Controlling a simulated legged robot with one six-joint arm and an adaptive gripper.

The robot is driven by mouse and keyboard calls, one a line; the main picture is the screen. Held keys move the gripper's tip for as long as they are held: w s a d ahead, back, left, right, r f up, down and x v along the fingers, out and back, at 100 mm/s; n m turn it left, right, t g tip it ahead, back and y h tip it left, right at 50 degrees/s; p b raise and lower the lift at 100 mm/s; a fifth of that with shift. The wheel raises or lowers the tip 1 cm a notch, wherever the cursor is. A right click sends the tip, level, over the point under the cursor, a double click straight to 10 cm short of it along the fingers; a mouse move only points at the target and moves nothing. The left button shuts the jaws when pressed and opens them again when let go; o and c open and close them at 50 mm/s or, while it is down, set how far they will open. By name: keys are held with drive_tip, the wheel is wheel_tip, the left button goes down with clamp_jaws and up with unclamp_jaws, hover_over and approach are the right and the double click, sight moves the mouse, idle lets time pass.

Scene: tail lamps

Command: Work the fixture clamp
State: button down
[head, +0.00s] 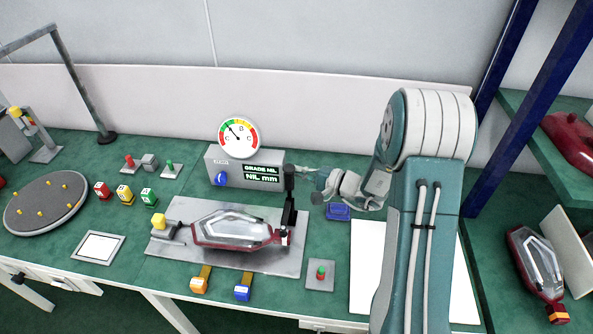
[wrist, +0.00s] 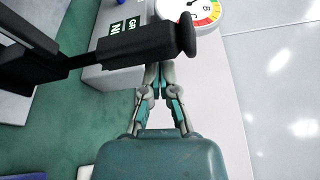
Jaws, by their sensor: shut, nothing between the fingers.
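The fixture clamp's black handle (head: 289,190) stands upright at the right end of a grey metal plate (head: 185,210). A red-rimmed tail lamp (head: 232,230) lies on that plate, left of the clamp. In the wrist view the black handle (wrist: 120,52) crosses the upper left, its knobbed end near the gauge. My gripper (head: 308,172) is beside the handle's upper part, on its right in the head view. Its fingers (wrist: 158,72) are shut and empty. I cannot tell whether they touch the handle.
A gauge box (head: 232,172) with a round dial (head: 238,137) stands behind the plate. A blue block (head: 338,211) lies below my gripper. Yellow and blue tabs (head: 243,292) sit in front. A round turntable (head: 22,212) and coloured cubes (head: 125,194) are at left.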

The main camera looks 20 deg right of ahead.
drive_tip(key=f+v, duration=0.1)
drive_tip(key=v, duration=1)
drive_tip(key=shift+r, duration=0.4)
drive_tip(key=shift+s, duration=0.1)
drive_tip(key=s+a+r+n+g+h, duration=0.3)
drive_tip(key=s+a+r+n+g, duration=0.45)
drive_tip(key=s+a+g, duration=0.35)
drive_tip(key=s+d+r+n+t+h, duration=0.2)
drive_tip(key=s+r+n+t+h, duration=0.1)
drive_tip(key=s+r+t+h, duration=0.2)
drive_tip(key=s+r+h, duration=0.2)
drive_tip(key=s+h, duration=0.2)
drive_tip(key=s, duration=0.1)
drive_tip(key=shift+s+r+h, duration=0.25)
drive_tip(key=shift+s+h, duration=0.15)
